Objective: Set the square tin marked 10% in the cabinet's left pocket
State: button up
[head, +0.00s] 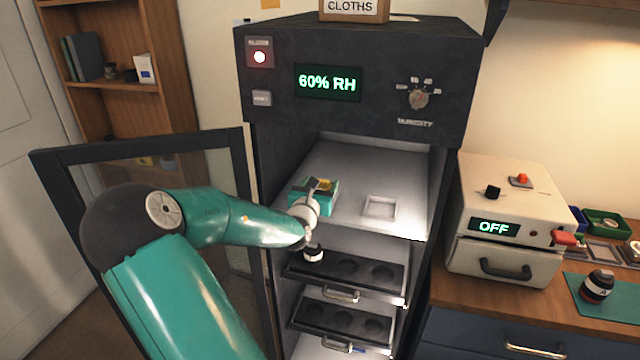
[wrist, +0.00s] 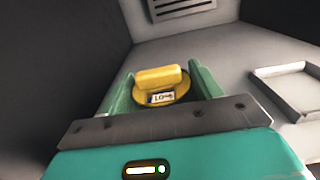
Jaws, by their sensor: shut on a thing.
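My gripper (head: 316,192) is inside the open cabinet (head: 350,165), over the left part of its light upper shelf. In the wrist view its green fingers (wrist: 163,82) are shut on a yellow tin (wrist: 160,76) with a small label that seems to read 10. A bit of the yellow tin (head: 325,184) shows between the fingers in the head view. The tin's lower part is hidden, so I cannot tell its full shape or whether it touches the shelf. The right pocket (head: 380,208) is empty, also in the wrist view (wrist: 258,78). The left pocket is hidden by my gripper.
The cabinet door (head: 148,150) stands open at the left, beside my arm. Below the shelf are drawers with round wells; the upper one (head: 345,272) holds a small dark jar (head: 313,252). The cabinet's right wall (head: 437,180) bounds the shelf. A cream box (head: 505,215) stands right.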

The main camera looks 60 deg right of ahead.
jog(key=shift+f, duration=0.2)
jog(key=o, duration=1.1)
jog(key=shift+c, duration=0.2)
jog(key=s+a, duration=0.2)
jog(key=a, duration=1.1)
jog(key=shift+a, duration=0.35)
jog(key=shift+f, duration=0.1)
